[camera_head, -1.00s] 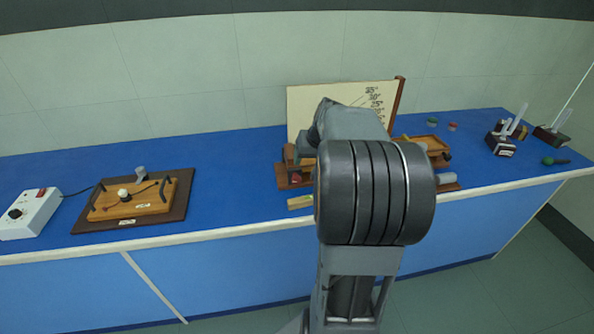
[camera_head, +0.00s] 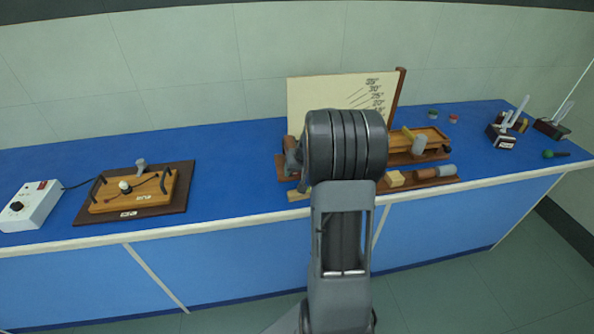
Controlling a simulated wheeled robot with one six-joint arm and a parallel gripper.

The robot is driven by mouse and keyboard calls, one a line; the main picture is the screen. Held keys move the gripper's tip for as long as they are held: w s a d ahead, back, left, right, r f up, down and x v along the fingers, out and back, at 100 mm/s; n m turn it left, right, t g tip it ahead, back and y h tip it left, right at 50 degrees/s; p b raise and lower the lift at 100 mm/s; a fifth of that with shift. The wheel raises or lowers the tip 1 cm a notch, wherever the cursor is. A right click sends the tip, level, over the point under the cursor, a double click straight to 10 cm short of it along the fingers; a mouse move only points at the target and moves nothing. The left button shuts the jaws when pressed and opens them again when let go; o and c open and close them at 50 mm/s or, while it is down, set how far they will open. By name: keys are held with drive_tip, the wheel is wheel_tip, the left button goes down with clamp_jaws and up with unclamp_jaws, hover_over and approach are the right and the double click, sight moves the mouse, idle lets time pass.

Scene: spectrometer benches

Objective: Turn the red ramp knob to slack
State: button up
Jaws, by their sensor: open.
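The wooden ramp apparatus (camera_head: 438,138) stands on the blue bench, with a cream angle board (camera_head: 312,102) of slanted lines and figures behind it. My thick grey arm is in front of its middle and left part. The red ramp knob cannot be made out; that part of the apparatus is largely hidden by my arm. A small grey part of my arm shows at the left of the big joint, beside the ramp's left end. My gripper's fingers are not visible behind the arm.
Small blocks and cylinders (camera_head: 446,170) lie at the ramp's front. A wooden board with handles (camera_head: 155,192) and a white box (camera_head: 32,203) stand on the left. Dark blocks with clear uprights (camera_head: 500,138) stand at the right. The blue bench (camera_head: 235,165) is clear left of the ramp.

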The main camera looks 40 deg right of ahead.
drive_tip(key=c, duration=0.9)
drive_tip(key=shift+r, duration=0.1)
